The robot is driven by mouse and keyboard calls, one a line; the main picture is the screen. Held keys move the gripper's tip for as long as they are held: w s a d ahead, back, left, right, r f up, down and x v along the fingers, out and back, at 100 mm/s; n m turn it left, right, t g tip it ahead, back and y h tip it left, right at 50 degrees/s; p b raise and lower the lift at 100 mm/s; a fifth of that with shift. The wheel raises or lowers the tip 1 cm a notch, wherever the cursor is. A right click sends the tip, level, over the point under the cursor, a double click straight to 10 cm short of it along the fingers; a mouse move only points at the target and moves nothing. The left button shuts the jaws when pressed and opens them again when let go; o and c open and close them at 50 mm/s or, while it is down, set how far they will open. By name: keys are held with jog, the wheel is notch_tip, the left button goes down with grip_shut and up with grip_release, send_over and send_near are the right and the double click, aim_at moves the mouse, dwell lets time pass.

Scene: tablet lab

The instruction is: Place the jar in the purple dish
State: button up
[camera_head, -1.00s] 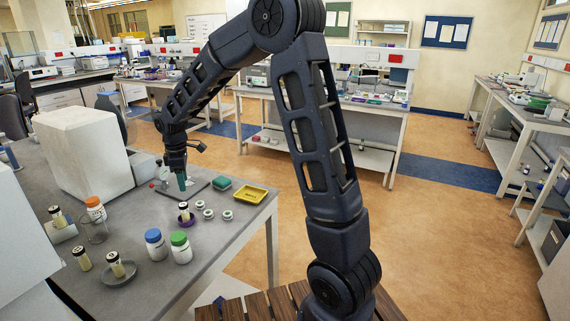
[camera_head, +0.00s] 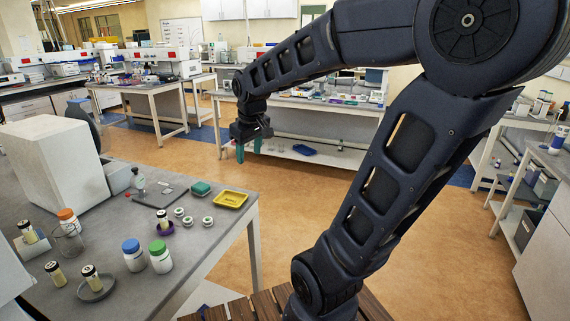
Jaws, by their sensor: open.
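A small cream jar (camera_head: 163,217) with a black lid stands upright in the purple dish (camera_head: 165,230) on the grey bench. Similar black-lidded jars are elsewhere: one (camera_head: 91,277) in a grey dish (camera_head: 97,290), one (camera_head: 56,273) standing on the bench, and one (camera_head: 28,231) at a pale block on the left. My gripper (camera_head: 248,152) has teal fingertips, points down and is open and empty. It is beyond the bench's right edge in the picture, well apart from the jar and the purple dish.
Blue-capped (camera_head: 133,254) and green-capped (camera_head: 160,256) bottles stand near the purple dish. A glass beaker (camera_head: 68,240), an orange-capped bottle (camera_head: 68,219), a yellow tray (camera_head: 231,199) and a large white machine (camera_head: 56,165) are also on the bench. Open floor lies to the right.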

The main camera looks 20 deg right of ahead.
jog(key=s+d+m+t, duration=0.1)
jog(key=s+d+m, duration=0.4)
jog(key=s, duration=0.5)
jog(key=shift+s+d+f, duration=0.25)
jog(key=shift+d+f, duration=0.1)
jog(key=shift+d, duration=0.65)
